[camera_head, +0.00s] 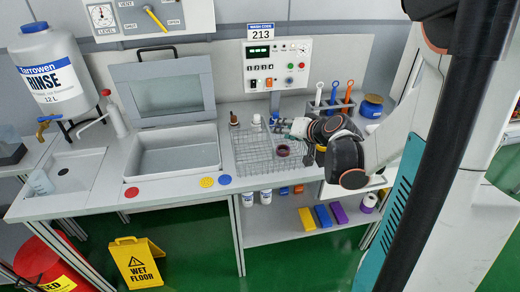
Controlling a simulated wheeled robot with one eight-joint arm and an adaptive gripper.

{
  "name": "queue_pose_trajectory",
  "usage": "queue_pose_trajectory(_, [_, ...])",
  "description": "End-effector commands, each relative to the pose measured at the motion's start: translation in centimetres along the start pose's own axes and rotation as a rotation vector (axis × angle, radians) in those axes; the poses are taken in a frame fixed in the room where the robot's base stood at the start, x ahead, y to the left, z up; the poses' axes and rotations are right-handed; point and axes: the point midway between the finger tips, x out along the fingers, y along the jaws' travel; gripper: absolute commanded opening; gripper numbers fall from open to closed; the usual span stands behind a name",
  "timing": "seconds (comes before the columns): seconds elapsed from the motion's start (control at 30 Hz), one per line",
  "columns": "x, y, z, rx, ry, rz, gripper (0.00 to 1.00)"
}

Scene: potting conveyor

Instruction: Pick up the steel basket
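The steel basket (250,158) is a wire-mesh basket on the counter, right of the open basin. A small dark red round item (283,150) shows within its outline. My gripper (279,125) is at the basket's back right, with my arm reaching in from the right. Its fingers are small and look close to or over the basket's rim. I cannot tell whether they touch it or whether they are open or shut. My wrist hides the basket's right back corner.
A basin (172,160) with a raised lid (164,88) stands left of the basket. Small bottles (256,121) stand behind it. A rack of coloured-handled tools (333,100) and a blue tub (371,106) stand at the back right. Coloured discs (207,182) mark the front edge.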

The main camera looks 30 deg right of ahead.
Motion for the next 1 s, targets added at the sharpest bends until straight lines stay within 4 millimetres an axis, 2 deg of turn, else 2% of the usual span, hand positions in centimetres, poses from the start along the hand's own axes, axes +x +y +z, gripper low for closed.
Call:
queue_pose_trajectory(0.1, [2.6, 0.1, 0.2, -0.004, -0.001, -0.001, 0.34])
queue_pose_trajectory(0.3, [5.9, 0.1, 0.2, -0.003, -0.001, 0.0, 0.34])
queue_pose_trajectory(0.63, [7.9, 0.1, 0.3, -0.003, -0.002, 0.0, 0.34])
queue_pose_trajectory(0.9, [11.6, 0.2, 0.4, -0.003, -0.001, 0.0, 0.34])
queue_pose_trajectory(1.0, [12.2, 0.2, 0.3, -0.003, -0.001, 0.001, 0.34])
